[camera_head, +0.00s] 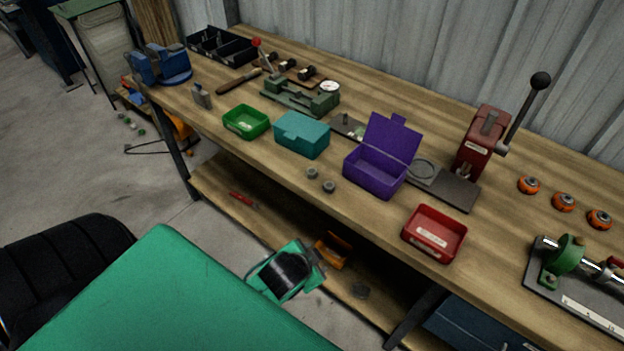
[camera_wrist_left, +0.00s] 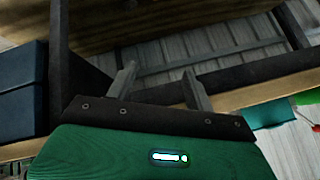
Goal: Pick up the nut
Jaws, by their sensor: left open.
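Two small grey round pieces that look like nuts, one (camera_head: 312,173) further back and one (camera_head: 329,187) nearer, stand apart at the bench's front edge, left of the purple box. I cannot tell their exact shape. My left gripper (camera_wrist_left: 160,85) shows in the left wrist view with its two grey fingers apart and nothing between them. In the head view my green left arm comes in low, in front of the bench and below the grey pieces; its fingertips cannot be made out there. The nuts cannot be made out in the wrist view. My right gripper is not in view.
Near the grey pieces stand a teal box (camera_head: 302,135), an open purple box (camera_head: 378,172), a green tray (camera_head: 246,122) and a red tray (camera_head: 434,234). A red lever press (camera_head: 482,140) stands behind. The lower shelf (camera_head: 215,190) holds an orange bin (camera_head: 333,251).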

